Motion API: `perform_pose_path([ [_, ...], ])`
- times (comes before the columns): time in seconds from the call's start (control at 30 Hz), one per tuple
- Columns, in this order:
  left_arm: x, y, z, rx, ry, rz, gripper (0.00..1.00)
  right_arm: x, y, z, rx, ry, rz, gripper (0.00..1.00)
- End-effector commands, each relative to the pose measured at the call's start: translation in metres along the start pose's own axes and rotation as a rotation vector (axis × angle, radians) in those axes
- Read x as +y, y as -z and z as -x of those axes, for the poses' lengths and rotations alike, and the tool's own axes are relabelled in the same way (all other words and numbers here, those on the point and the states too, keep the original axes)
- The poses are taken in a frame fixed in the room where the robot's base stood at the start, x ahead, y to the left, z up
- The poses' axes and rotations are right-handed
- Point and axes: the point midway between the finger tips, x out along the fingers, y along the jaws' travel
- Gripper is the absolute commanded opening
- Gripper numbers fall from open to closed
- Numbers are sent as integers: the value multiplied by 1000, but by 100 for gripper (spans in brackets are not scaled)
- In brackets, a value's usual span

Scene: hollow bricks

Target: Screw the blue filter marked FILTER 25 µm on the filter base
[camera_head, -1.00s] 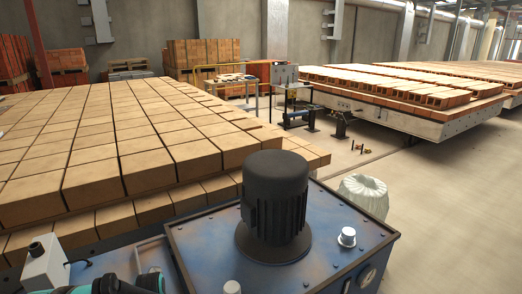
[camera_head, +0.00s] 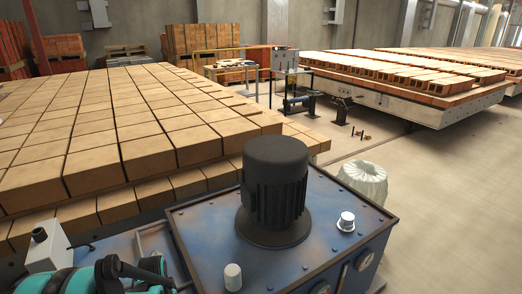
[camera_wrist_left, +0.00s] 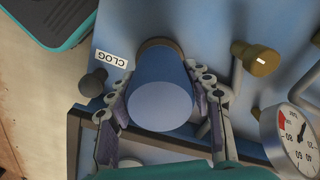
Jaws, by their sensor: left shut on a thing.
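The blue filter (camera_wrist_left: 160,95) is a smooth cylinder in the middle of the left wrist view, its round end towards the camera. My left gripper (camera_wrist_left: 161,84) is shut on it, one finger at each side. A dark brownish ring (camera_wrist_left: 160,43), perhaps the filter base, shows at the filter's far end against the blue panel. I cannot tell whether the filter is seated in it. No FILTER 25 µm marking is readable. In the head view, neither the filter nor the gripper can be made out. My right gripper is in neither view.
The blue unit (camera_head: 200,222) carries a black motor (camera_head: 274,190) and white caps. In the wrist view a CLOG label (camera_wrist_left: 111,59), a brass fitting (camera_wrist_left: 258,58) and a gauge (camera_wrist_left: 295,138) surround the filter. Bricks (camera_head: 110,130) fill the left; open floor (camera_head: 450,210) lies right.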

Motion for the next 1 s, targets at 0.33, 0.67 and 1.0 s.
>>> perform_pose_path([
  [0.33,0,0,0,-1,0,-231,11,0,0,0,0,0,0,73],
  [0.67,0,0,-1,-1,0,-341,61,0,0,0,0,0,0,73],
  [1.0,0,0,0,0,0,-337,75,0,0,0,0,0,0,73],
])
